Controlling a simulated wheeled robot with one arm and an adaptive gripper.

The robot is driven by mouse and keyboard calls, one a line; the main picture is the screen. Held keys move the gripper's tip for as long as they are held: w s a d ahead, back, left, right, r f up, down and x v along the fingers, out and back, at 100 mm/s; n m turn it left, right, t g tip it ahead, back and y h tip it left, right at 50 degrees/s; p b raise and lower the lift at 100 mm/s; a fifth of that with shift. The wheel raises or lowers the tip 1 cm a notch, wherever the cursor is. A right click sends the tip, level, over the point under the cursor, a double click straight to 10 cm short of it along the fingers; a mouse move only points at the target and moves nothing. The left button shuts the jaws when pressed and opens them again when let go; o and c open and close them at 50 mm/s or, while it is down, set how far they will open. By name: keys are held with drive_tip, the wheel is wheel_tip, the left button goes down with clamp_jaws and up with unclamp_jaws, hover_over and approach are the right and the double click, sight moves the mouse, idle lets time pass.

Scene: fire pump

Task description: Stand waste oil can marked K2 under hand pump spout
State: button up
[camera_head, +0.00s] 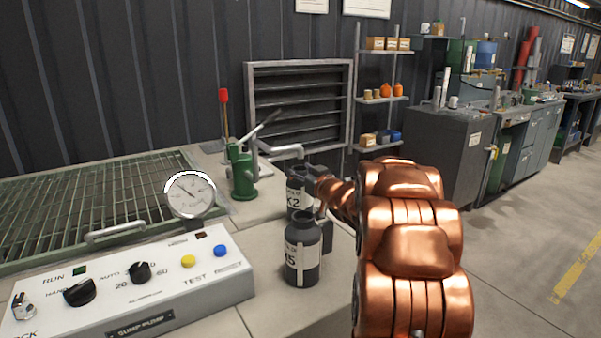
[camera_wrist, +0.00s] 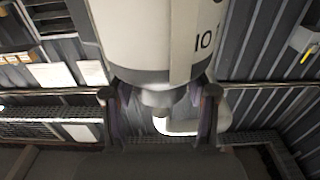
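The dark can marked K2 (camera_head: 298,196) has a pale label and looks upright on the bench, just below and beside the grey spout (camera_head: 287,152) of the green hand pump (camera_head: 242,172). Its base is hidden behind another can. My gripper (camera_head: 312,176) is at its upper part, coming from the right. In the wrist view, a can's pale label (camera_wrist: 150,35) fills the top, upside down. The finger parts of my gripper (camera_wrist: 159,105) stand on both sides of its shoulder and neck. Whether they press on it cannot be seen. A white pipe, apparently the spout (camera_wrist: 190,127), shows behind the neck.
A second dark can (camera_head: 302,252), its mark partly legible as 5, stands in front of K2. The sump pump control box (camera_head: 130,285) with a gauge (camera_head: 190,195) is at left front, a green grating (camera_head: 90,200) behind it. Bare bench lies around the cans.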

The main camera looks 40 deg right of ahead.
drive_tip(key=shift+o, duration=0.8)
drive_tip(key=shift+r, duration=0.1)
drive_tip(key=shift+s, duration=0.2)
drive_tip(key=s, duration=1.1)
drive_tip(key=shift+s+a, duration=0.3)
drive_tip(key=shift+s, duration=0.05)
